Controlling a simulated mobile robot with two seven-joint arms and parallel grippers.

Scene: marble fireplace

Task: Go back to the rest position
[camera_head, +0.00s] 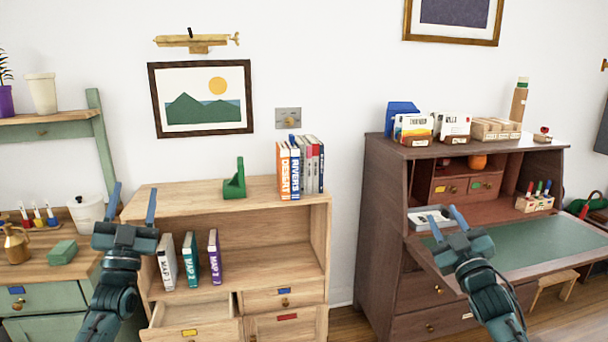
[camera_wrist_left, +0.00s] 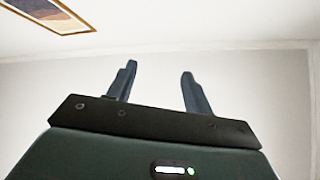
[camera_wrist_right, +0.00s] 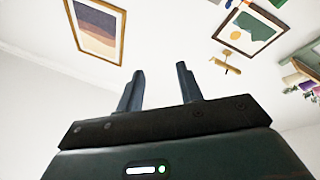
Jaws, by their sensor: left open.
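My left gripper (camera_head: 132,203) is raised in front of the left part of the wooden bookcase, fingers pointing up. Its fingers are apart with nothing between them, as the left wrist view (camera_wrist_left: 155,88) also shows. My right gripper (camera_head: 447,224) is raised in front of the brown desk, near its green writing surface. Its fingers are spread and empty, which the right wrist view (camera_wrist_right: 160,88) also shows.
The bookcase (camera_head: 240,306) holds map books (camera_head: 190,260) and has an open drawer (camera_head: 190,312). The brown desk (camera_head: 385,210) has its green-topped leaf (camera_head: 540,245) folded down. A green side table (camera_head: 45,300) stands left. A stool (camera_head: 553,283) stands right.

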